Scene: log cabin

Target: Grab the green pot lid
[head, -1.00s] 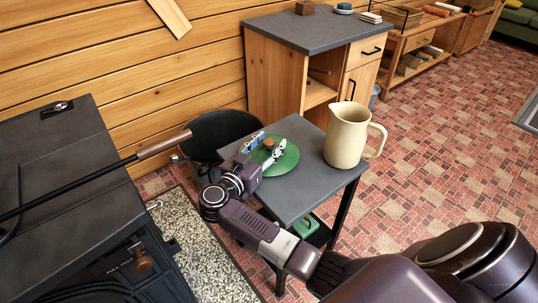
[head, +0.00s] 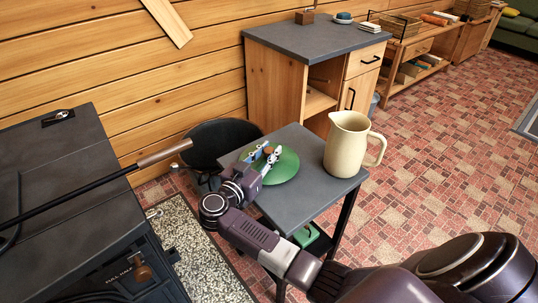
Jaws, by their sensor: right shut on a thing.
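The green pot lid (head: 287,168) is on the small dark side table (head: 310,193), left of the cream pitcher (head: 346,146). It has a small brown knob (head: 268,151). My right gripper (head: 266,155) reaches in from the front left, over the lid's left part. Its fingers are shut on the lid's knob, one on each side. The gripper and fingers hide the lid's left edge. I cannot tell whether the lid is clear of the table top. My left gripper is not in view.
The pitcher stands close to the lid's right side. A black bucket-like container (head: 218,143) is behind left of the table. A dark stove (head: 75,190) with a long-handled tool across it fills the left. A cabinet (head: 315,40) stands behind.

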